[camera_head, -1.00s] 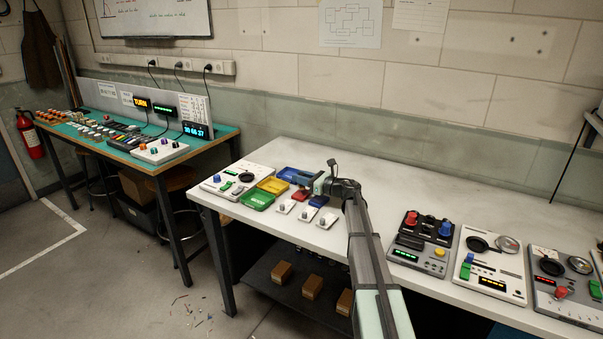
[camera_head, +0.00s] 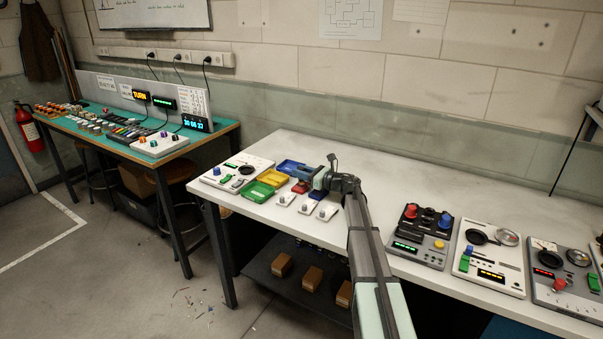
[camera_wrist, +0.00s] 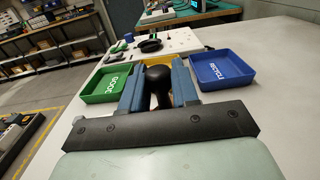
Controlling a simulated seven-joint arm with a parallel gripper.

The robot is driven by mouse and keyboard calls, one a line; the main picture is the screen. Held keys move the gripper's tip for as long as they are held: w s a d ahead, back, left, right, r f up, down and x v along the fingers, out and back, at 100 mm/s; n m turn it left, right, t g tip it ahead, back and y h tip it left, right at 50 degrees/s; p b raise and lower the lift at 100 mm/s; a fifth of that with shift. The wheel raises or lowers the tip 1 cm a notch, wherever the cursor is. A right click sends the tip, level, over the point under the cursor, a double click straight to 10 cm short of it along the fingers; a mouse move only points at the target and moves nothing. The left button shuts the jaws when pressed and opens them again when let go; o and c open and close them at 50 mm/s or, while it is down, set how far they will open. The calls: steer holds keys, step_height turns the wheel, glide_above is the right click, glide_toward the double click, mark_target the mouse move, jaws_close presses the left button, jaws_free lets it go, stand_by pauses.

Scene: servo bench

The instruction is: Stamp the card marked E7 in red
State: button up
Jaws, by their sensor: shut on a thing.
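My gripper (camera_head: 312,184) is at the left part of the white bench, by a red pad (camera_head: 299,187) and a blue pad (camera_head: 316,192). In the wrist view its two blue-grey fingers (camera_wrist: 159,85) are shut around a dark handle with a round black knob (camera_wrist: 158,73), apparently a stamp. Its lower end is hidden. Three small white pieces with grey knobs (camera_head: 286,199) (camera_head: 306,206) (camera_head: 327,212) stand in front of the pads. I cannot make out a card marked E7.
A white panel with a black dish (camera_head: 232,185) stands beyond. Several devices (camera_head: 424,235) fill the right side. The bench behind my arm is clear.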

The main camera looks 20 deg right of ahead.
steer(key=shift+f, duration=0.5)
stand_by(1.0)
steer(key=shift+r, duration=0.1)
steer(key=shift+r, duration=3.45)
